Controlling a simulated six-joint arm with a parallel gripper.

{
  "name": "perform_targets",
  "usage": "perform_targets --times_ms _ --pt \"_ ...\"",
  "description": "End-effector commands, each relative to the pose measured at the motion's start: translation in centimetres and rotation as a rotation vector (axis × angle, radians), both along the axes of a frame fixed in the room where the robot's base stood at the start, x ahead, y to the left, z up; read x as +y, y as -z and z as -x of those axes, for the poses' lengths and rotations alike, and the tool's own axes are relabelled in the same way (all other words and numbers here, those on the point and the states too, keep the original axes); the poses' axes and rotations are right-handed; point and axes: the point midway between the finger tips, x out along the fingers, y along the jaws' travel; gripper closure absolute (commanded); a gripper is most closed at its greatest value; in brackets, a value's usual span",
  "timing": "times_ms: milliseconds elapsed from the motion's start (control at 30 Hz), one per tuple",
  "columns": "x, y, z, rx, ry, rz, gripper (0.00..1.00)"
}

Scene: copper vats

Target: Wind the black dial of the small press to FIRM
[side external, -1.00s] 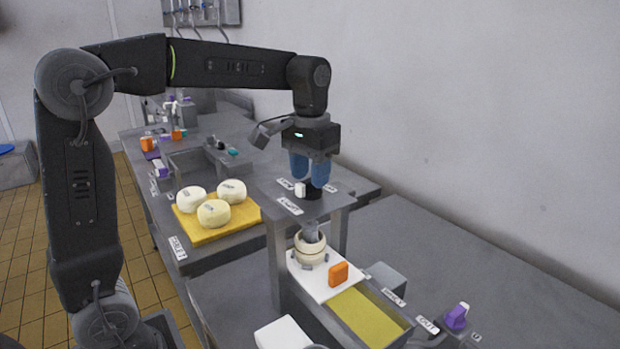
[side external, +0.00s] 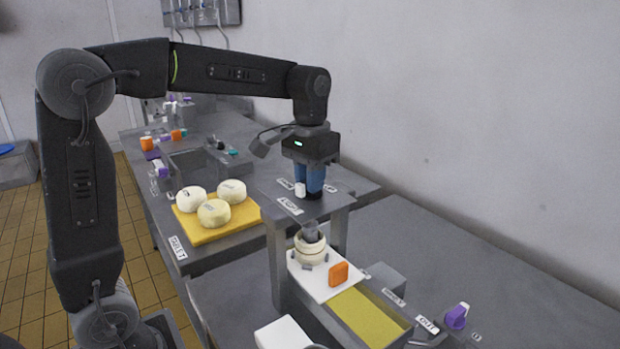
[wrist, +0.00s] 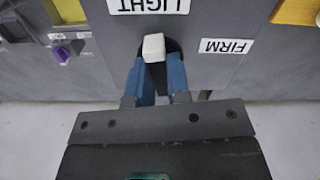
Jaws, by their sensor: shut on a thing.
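The small press has a grey top plate (side external: 328,204) on posts. Its black dial (wrist: 174,46) sits on that plate, with a white pointer block (wrist: 153,47) that also shows in the side view (side external: 300,190). In the wrist view the pointer faces the LIGHT label (wrist: 148,5). The FIRM label (wrist: 228,46) lies to the right of the dial, apart from the pointer. My gripper (side external: 311,194) points straight down with its blue fingers shut on the dial. The fingers hide part of the dial; they also show in the wrist view (wrist: 158,78).
Under the press top stands a cream mould (side external: 310,250) on a white board, beside an orange block (side external: 338,273). A yellow board (side external: 235,231) with three cheeses lies left of the press. A purple dial (side external: 457,316) is at front right. The space above the right bench is clear.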

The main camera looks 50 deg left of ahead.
Motion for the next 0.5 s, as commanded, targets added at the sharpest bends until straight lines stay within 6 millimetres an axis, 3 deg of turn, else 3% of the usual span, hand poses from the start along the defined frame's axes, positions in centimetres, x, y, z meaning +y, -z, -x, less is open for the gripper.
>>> perform_targets --times_ms 267,500 --pt "0.00 -0.04 -0.01 -0.001 0.029 0.000 1.00" --pt "0.00 -0.06 -0.01 -0.001 0.153 0.000 1.00"
